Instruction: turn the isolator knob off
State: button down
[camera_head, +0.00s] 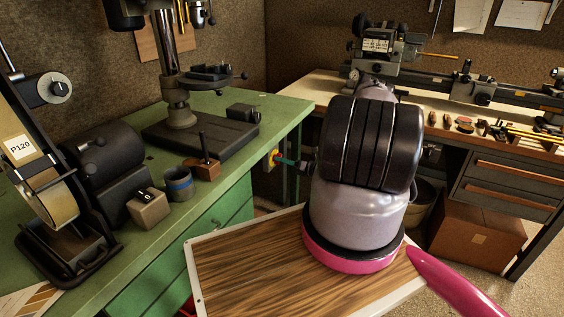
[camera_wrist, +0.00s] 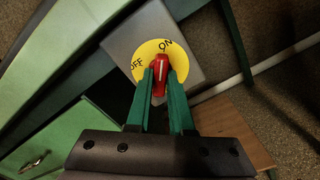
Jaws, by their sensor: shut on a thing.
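The isolator knob is a red handle (camera_wrist: 160,74) with a white line, on a round yellow plate (camera_wrist: 146,50) marked ON and OFF, fixed to a grey box (camera_wrist: 120,42). The white line points up, roughly toward ON; OFF lies to the left. My gripper (camera_wrist: 161,84) has its two green fingers on either side of the handle and is shut on it. In the head view, the yellow plate (camera_head: 271,160) is at the end of the green bench, and my gripper (camera_head: 288,161) reaches it from the right. The handle is mostly hidden there.
The green bench (camera_head: 228,108) carries a drill press (camera_head: 178,110), a belt grinder (camera_head: 50,200) and a blue-banded cup (camera_head: 180,184). A lathe bench (camera_head: 440,112) stands behind my arm. A cardboard box (camera_head: 465,232) sits on the floor at right.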

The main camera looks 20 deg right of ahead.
jog(key=shift+w+n, duration=0.1)
jog(key=shift+n, duration=8.4)
jog(key=c, duration=0.8)
grip_release()
jog(key=v, duration=1.1)
